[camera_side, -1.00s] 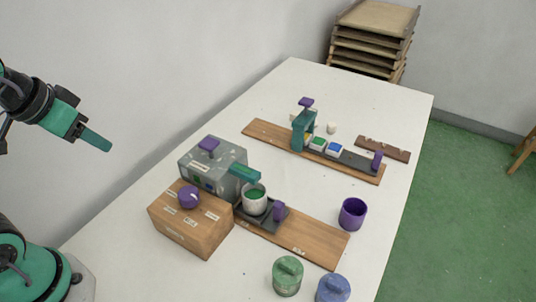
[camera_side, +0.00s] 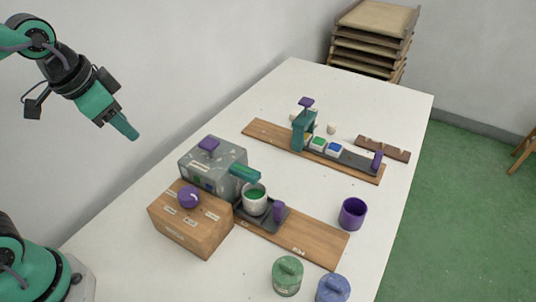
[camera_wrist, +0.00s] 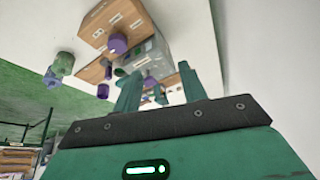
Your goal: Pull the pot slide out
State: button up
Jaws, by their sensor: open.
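The pot slide (camera_side: 267,225) is a dark plate with an upright purple handle (camera_side: 279,211) at its right end. It lies on a wooden board in front of a grey machine (camera_side: 213,166). A pale pot (camera_side: 255,203) with green paint in it stands on the slide, beside the machine's teal spout (camera_side: 245,173). My gripper (camera_side: 129,131) is in the air at the upper left, well away from the slide. In the wrist view my gripper (camera_wrist: 160,78) shows two teal fingers apart with nothing held between them.
A wooden box (camera_side: 190,226) with a purple knob stands in front of the machine. A purple cup (camera_side: 352,214), a green jar (camera_side: 287,277) and a blue jar (camera_side: 333,289) stand to the right. Behind is a second board (camera_side: 263,131) with a teal press and paint trays.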

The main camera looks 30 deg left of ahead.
jog(key=w+d+f+m+g, duration=0.2)
jog(key=w+d+m, duration=0.3)
jog(key=w+d, duration=0.2)
jog(key=m+g, duration=0.3)
jog(key=m, duration=0.6)
send_over(279, 203)
jog(key=shift+y, duration=0.3)
notch_tip(279, 203, down, 13)
jog(key=shift+a+f, duration=0.1)
jog(key=shift+a, duration=0.05)
jog(key=shift+d+f, duration=0.15)
jog(key=shift+d, duration=0.05)
jog(key=shift+f, duration=3.9)
jog(key=shift+c, duration=0.2)
grip_shut()
